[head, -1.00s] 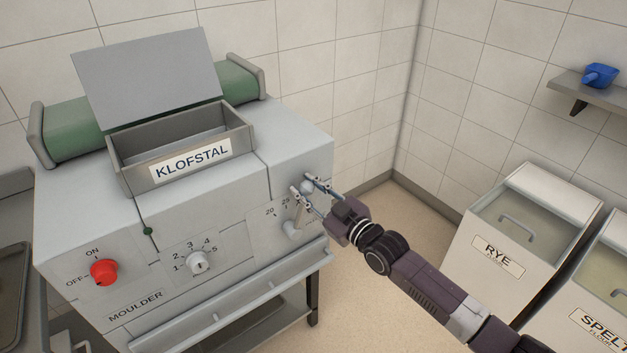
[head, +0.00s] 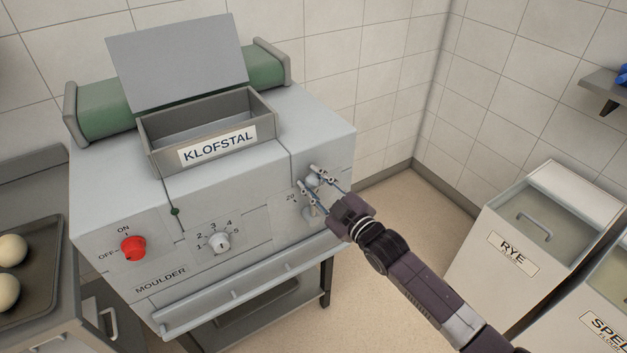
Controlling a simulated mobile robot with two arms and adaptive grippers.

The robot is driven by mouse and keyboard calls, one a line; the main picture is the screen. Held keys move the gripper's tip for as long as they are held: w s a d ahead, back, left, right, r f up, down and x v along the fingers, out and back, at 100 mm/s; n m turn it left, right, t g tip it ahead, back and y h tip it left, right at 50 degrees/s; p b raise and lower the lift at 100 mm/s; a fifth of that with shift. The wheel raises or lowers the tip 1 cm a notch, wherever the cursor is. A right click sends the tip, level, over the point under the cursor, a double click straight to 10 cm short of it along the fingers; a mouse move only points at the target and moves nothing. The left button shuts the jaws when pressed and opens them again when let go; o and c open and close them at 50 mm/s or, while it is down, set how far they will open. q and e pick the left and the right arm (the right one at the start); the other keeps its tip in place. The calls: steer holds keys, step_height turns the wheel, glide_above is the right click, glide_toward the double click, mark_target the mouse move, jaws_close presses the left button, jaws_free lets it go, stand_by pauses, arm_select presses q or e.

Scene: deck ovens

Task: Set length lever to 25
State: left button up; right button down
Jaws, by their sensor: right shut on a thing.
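The grey moulder (head: 215,195) stands left of centre in the head view, with its length lever at the right end of its front face. The lever's round pale knob (head: 312,181) is between the fingers of my right gripper (head: 314,181), which is shut on it. The lever's lower part (head: 309,211) shows just below the fingers. On the scale, the 20 mark (head: 290,197) is readable left of the lever. The 25 mark and those further right are hidden by the gripper, so the exact setting cannot be read. My left gripper is out of view.
A red on/off knob (head: 133,248) and a numbered dial (head: 219,243) sit left on the same face. A hopper labelled KLOFSTAL (head: 217,147) is on top. A rye flour bin (head: 515,253) stands right. A dough tray (head: 38,265) is at far left. Floor between is clear.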

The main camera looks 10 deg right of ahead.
steer(key=c, duration=1.5)
jaws_free()
steer(key=v, duration=1.2)
steer(key=shift+d+f, duration=0.1)
steer(key=shift+f, duration=0.05)
steer(key=shift+f, duration=0.1)
